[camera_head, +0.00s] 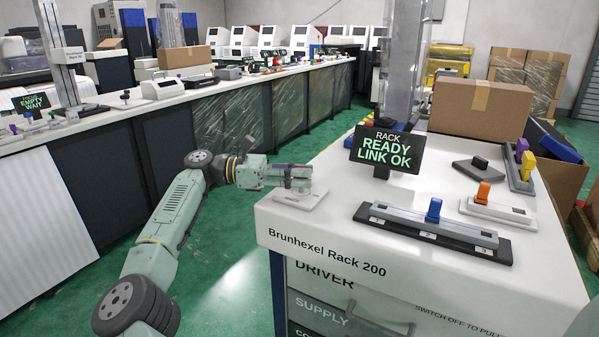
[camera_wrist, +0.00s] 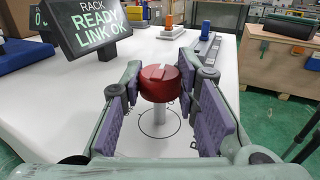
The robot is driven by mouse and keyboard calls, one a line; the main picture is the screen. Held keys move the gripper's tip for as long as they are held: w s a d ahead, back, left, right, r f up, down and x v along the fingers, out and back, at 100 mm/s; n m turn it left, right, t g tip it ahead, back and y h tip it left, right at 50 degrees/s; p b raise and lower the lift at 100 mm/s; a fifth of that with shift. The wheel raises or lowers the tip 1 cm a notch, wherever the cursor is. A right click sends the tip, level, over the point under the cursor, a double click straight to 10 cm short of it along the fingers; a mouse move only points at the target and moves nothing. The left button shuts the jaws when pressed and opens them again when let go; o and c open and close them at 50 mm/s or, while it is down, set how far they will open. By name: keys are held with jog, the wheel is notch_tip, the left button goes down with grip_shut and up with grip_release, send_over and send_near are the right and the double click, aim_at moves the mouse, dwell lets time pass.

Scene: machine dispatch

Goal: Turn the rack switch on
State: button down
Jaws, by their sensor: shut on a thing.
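The rack switch, a red round knob (camera_wrist: 160,82) with a pale mark on top, stands on a pale post over a circle on the white top in the wrist view. My gripper (camera_wrist: 163,98) has its purple-padded fingers on both sides of the knob, shut on it. In the head view my gripper (camera_head: 298,176) is over a small pale base plate (camera_head: 300,199) at the left corner of the rack, and its fingers hide the knob. The rack display (camera_head: 386,151) reads "RACK READY LINK OK".
Right of my gripper lies a long slider with a blue handle (camera_head: 433,211). An orange-handled switch (camera_head: 482,193) and a purple and yellow-handled unit (camera_head: 522,166) stand behind it. A cardboard box (camera_head: 482,108) sits at the back. Green floor lies left of the rack.

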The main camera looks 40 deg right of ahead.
jog(key=shift+r+m+g+y, duration=0.1)
jog(key=shift+m+g+y, duration=0.3)
jog(key=shift+y, duration=0.1)
jog(key=c, duration=1.2)
grip_release()
notch_tip(320, 180, up, 10)
jog(key=shift+f, duration=0.1)
